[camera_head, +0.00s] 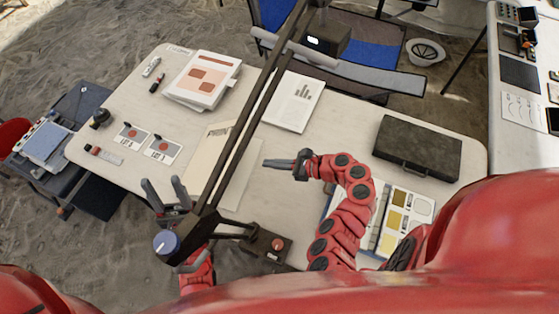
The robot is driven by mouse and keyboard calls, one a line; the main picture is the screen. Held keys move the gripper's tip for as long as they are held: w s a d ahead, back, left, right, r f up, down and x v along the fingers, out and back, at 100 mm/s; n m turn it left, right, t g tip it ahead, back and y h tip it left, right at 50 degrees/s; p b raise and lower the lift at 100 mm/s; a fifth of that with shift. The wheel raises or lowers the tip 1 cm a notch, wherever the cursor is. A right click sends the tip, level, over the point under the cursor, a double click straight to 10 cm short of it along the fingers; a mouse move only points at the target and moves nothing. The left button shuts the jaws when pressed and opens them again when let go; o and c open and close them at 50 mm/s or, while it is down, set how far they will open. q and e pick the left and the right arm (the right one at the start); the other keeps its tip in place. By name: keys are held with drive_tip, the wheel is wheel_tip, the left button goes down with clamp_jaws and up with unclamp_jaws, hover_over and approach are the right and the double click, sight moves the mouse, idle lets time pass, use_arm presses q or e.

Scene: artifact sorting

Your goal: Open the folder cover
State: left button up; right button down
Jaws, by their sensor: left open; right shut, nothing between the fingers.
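A cream folder (208,158) with printed letters starting "PRIN" lies on the white table, left of the middle. A dark lamp arm crosses in front of it and hides part of it; I cannot tell how far its cover is raised. My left gripper (163,183) is open and empty, its fingers pointing up in the picture, at the table's front edge to the left of the folder. My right gripper (266,163) is shut and empty, its fingers pointing left, near the folder's right edge. I cannot tell whether it touches the folder.
The lamp's dark arm (248,115) and base (267,247) stand between my arms. Two photo cards (164,149) lie left of the folder. A stack of papers (202,80), a chart sheet (294,102), a black case (417,148) and a colour palette (406,218) are also on the table.

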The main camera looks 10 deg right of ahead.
drive_tip(key=w+a+r+p, duration=0.1)
drive_tip(key=w+a+p, duration=0.2)
drive_tip(key=a, duration=0.3)
drive_tip(key=shift+r, duration=0.4)
drive_tip(key=shift+w, duration=0.1)
drive_tip(key=shift+w+r, duration=0.1)
